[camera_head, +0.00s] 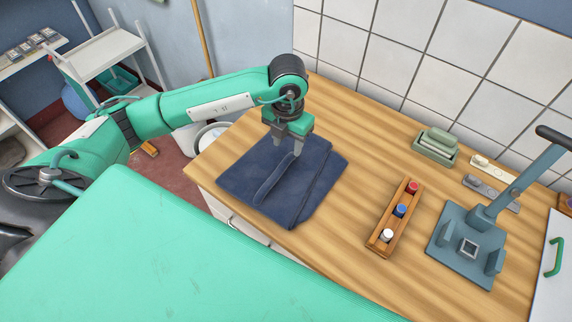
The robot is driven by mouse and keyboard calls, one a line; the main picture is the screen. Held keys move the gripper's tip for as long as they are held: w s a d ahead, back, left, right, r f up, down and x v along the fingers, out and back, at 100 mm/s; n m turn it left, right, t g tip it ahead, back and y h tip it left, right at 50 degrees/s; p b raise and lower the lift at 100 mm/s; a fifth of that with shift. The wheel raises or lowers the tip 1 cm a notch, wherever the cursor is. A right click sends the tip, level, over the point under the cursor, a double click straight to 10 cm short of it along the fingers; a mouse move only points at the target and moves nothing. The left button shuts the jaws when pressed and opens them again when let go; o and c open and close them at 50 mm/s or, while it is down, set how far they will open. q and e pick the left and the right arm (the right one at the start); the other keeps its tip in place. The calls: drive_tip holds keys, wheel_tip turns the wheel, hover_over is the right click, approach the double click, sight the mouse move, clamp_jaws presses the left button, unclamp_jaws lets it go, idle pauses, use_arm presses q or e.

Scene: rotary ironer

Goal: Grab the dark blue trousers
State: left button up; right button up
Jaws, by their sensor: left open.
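The dark blue trousers (311,196) lie folded flat on the wooden counter (345,246), near its left end. A raised fold runs across their top. My left gripper (285,157) points down over the back part of the trousers, with its fingers apart. The fingertips are close to the cloth; I cannot tell whether they touch it. My right gripper is not in view.
A wooden rack (394,217) with red, blue and white round items stands right of the trousers. A blue-grey lever press (470,243), green boxes (436,145) and small devices (490,167) are further right. A tiled wall (400,52) bounds the counter's back.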

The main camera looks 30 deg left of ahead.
sight(286, 160)
use_arm(q)
drive_tip(key=shift+f, duration=0.55)
drive_tip(key=shift+s+f+p, duration=0.1)
drive_tip(key=shift+f+p, duration=0.2)
drive_tip(key=shift+p, duration=0.2)
drive_tip(key=f+p, duration=0.1)
drive_tip(key=f, duration=0.2)
drive_tip(key=shift+s+a+f+p, duration=0.1)
drive_tip(key=shift+s+f+p, duration=0.1)
drive_tip(key=shift+p, duration=0.2)
drive_tip(key=shift+f, duration=0.55)
clamp_jaws()
drive_tip(key=shift+w+r, duration=0.1)
drive_tip(key=shift+w, duration=0.05)
